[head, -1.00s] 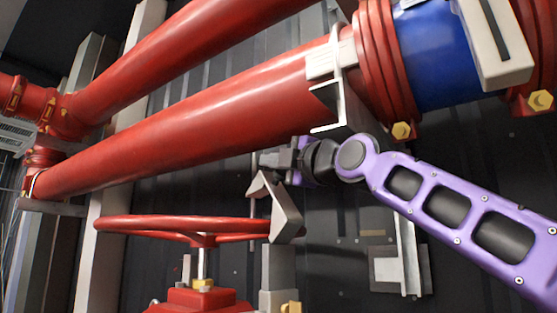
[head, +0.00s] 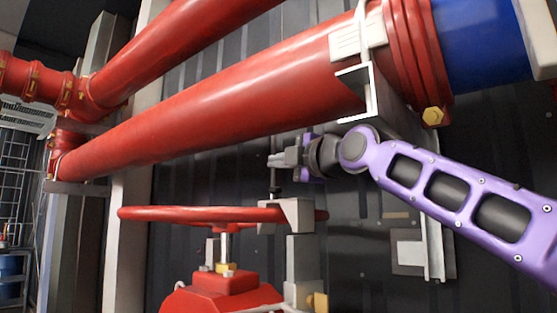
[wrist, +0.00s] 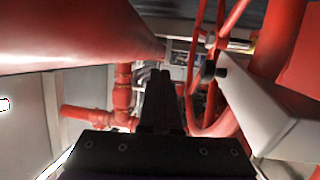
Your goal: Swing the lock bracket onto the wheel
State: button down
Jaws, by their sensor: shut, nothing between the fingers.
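The red handwheel (head: 165,213) lies level on its stem above the red valve body (head: 222,293) in the head view. The grey lock bracket (head: 296,214) sits down over the right part of the wheel rim, above a grey post (head: 303,262). In the wrist view, the bracket (wrist: 262,112) is the pale angled piece at the right, and the wheel (wrist: 202,125) curves beside it.
A large red pipe (head: 215,110) runs just above my gripper, with a grey pipe support (head: 372,95) above my arm. A dark ribbed wall (head: 365,235) stands behind. The space left of my gripper, between pipe and wheel, is clear.

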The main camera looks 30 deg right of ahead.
jog(key=shift+s, duration=0.1)
jog(key=shift+s+d+f, duration=0.1)
jog(key=shift+s+d, duration=0.05)
jog(key=shift+s, duration=0.2)
jog(key=s+d+f+b, duration=0.1)
jog(key=s+f+b, duration=0.1)
jog(key=s, duration=1.4)
jog(key=shift+s+b, duration=0.15)
jog(key=shift+b, duration=0.15)
jog(key=shift+f, duration=0.1)
